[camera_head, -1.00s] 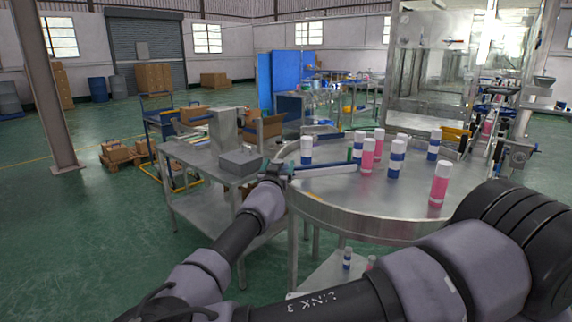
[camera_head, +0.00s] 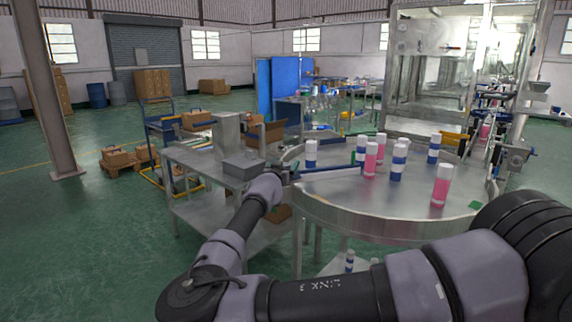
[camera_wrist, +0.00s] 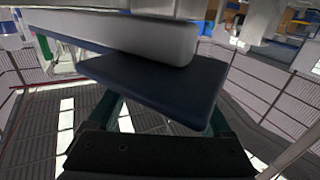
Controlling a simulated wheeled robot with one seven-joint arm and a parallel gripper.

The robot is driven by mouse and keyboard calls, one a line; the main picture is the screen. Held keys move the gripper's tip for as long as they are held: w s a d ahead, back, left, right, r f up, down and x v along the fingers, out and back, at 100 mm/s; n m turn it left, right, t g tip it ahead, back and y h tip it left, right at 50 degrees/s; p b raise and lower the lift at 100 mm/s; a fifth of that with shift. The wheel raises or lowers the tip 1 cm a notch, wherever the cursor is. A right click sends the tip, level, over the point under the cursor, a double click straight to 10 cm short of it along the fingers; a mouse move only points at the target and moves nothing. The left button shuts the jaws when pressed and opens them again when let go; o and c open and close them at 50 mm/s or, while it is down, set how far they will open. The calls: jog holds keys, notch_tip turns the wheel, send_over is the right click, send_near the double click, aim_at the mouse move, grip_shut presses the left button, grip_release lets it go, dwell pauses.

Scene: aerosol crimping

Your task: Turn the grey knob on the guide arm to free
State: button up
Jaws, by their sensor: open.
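The guide arm (camera_head: 330,171) is a white and blue bar reaching over the left part of the round steel table. My gripper (camera_head: 283,173) is at its left end, just off the table's rim. In the wrist view the bar's pale grey upper strip (camera_wrist: 160,38) and dark blue lower part (camera_wrist: 160,85) run close across the gripper. My gripper's teal fingers (camera_wrist: 165,115) are spread apart, and their tips are hidden by the bar. I cannot make out the grey knob in either view, nor whether the fingers touch anything.
The round table (camera_head: 350,225) carries several pink or blue cans with white caps, the nearest pink one (camera_head: 441,187) at front right. A steel side table (camera_head: 190,160) with a grey box (camera_head: 243,168) stands left of my gripper. A glazed machine (camera_head: 430,70) stands behind.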

jog(key=shift+w+d, duration=0.1)
jog(key=shift+w, duration=0.5)
grip_shut()
jog(key=shift+n+y, duration=0.4)
jog(key=shift+y, duration=0.2)
jog(key=shift+a+n+y, duration=0.2)
jog(key=shift+n+y, duration=0.6)
jog(key=shift+y, duration=0.5)
jog(key=shift+a+n+y, duration=0.2)
jog(key=shift+n+y, duration=0.6)
jog(key=shift+y, duration=0.5)
jog(key=shift+a+n+y, duration=0.2)
jog(key=shift+n+y, duration=0.6)
jog(key=shift+y, duration=0.5)
jog(key=shift+a+r+n+g+y, duration=0.1)
jog(key=shift+a+n+g+y, duration=0.05)
jog(key=shift+n+g+y, duration=0.55)
jog(key=shift+s+a+n+y, duration=0.2)
jog(key=shift+n+y, duration=0.1)
jog(key=shift+y, duration=0.3)
